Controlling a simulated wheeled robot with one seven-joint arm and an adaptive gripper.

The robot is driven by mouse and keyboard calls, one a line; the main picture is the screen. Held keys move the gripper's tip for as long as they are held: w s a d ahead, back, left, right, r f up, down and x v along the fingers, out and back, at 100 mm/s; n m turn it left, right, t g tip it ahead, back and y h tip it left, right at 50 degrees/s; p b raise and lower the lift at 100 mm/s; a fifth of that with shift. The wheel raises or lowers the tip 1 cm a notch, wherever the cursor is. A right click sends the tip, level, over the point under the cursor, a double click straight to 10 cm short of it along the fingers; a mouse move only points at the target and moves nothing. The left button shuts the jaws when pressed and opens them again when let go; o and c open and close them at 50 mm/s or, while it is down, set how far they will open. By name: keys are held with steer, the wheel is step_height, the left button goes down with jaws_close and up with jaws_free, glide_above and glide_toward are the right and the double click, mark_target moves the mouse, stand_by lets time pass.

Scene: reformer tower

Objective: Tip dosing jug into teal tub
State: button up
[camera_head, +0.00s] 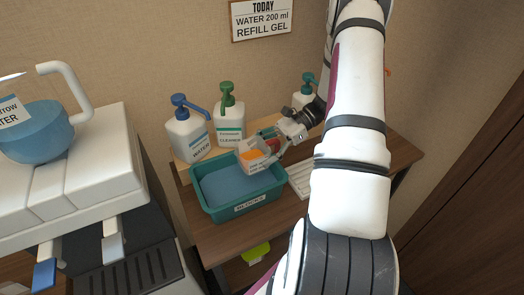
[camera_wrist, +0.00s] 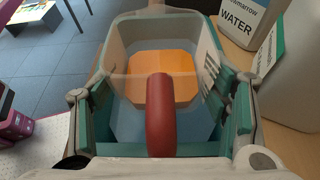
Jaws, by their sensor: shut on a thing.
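The dosing jug (camera_head: 252,152) is a small clear-walled vessel with orange contents. My gripper (camera_head: 279,148) is shut on it and holds it over the right back part of the teal tub (camera_head: 249,209). The jug looks tilted in the head view. In the wrist view the jug (camera_wrist: 163,78) shows its orange contents and red handle between the green-padded fingers of my gripper (camera_wrist: 168,110). The tub holds a blue surface and has a white label on its front. I cannot tell whether anything is pouring.
White pump bottles with blue (camera_head: 188,133) and green (camera_head: 229,118) tops stand behind the tub, with another (camera_head: 304,92) farther right. A white ribbed tray (camera_head: 300,178) lies right of the tub. A dispenser machine (camera_head: 75,180) stands at the left. A yellow-green item (camera_head: 256,253) lies below the tabletop.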

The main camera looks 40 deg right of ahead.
mark_target(262, 140)
steer(key=shift+r, duration=0.1)
steer(key=shift+s+d+r+g+h+p, duration=0.1)
steer(key=shift+r+g+h+p, duration=0.15)
steer(key=shift+r+h+p, duration=0.5)
steer(key=shift+s+d+r+g+h+p, duration=0.1)
steer(key=shift+r+g+h+p, duration=0.25)
steer(key=shift+h+p, duration=0.6)
steer(key=shift+w, duration=0.1)
steer(key=shift+r+h+p, duration=0.3)
steer(key=shift+h+p, duration=0.1)
steer(key=shift+h, duration=0.2)
steer(key=shift+r, duration=0.15)
steer(key=shift+r+h+p, duration=0.15)
steer(key=shift+h+p, duration=0.25)
steer(key=shift+h, duration=0.1)
steer(key=shift+a, duration=0.1)
steer(key=shift+r+g+h+p, duration=0.25)
steer(key=shift+g+h+p, duration=0.1)
steer(key=shift+h, duration=0.15)
